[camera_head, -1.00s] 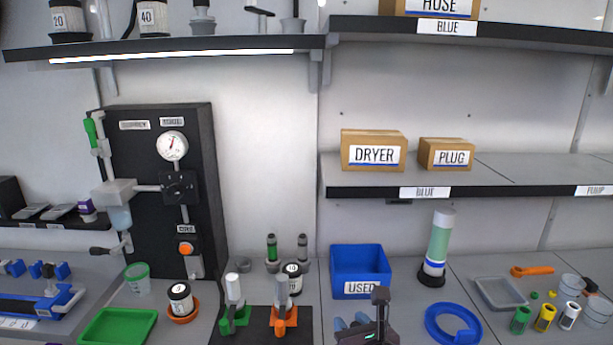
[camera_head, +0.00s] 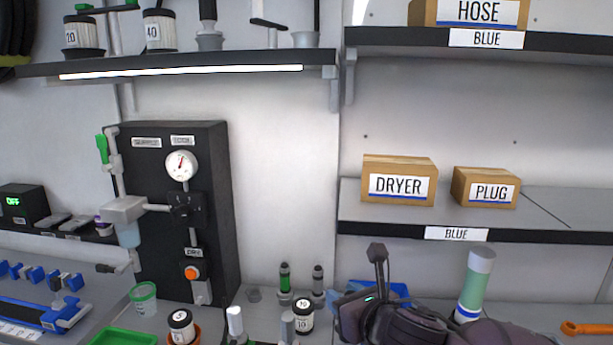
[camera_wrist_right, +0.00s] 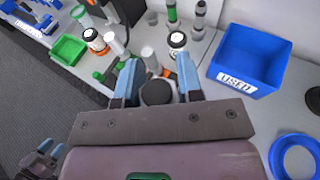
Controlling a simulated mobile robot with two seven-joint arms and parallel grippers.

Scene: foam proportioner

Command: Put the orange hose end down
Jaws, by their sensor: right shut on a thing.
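My right gripper (camera_head: 350,300) is in the lower middle of the head view, in front of the blue bin. In the right wrist view its two light blue fingers (camera_wrist_right: 157,85) are shut on a dark, round-ended piece (camera_wrist_right: 157,93).
The blue USED bin (camera_wrist_right: 245,62) and a blue ring (camera_wrist_right: 291,150) are to the right in the wrist view. Black-and-white jars (camera_head: 303,315) and small posts stand left of the gripper. A green-and-white cylinder (camera_head: 475,287) stands right. Shelves with boxes (camera_head: 398,185) are above.

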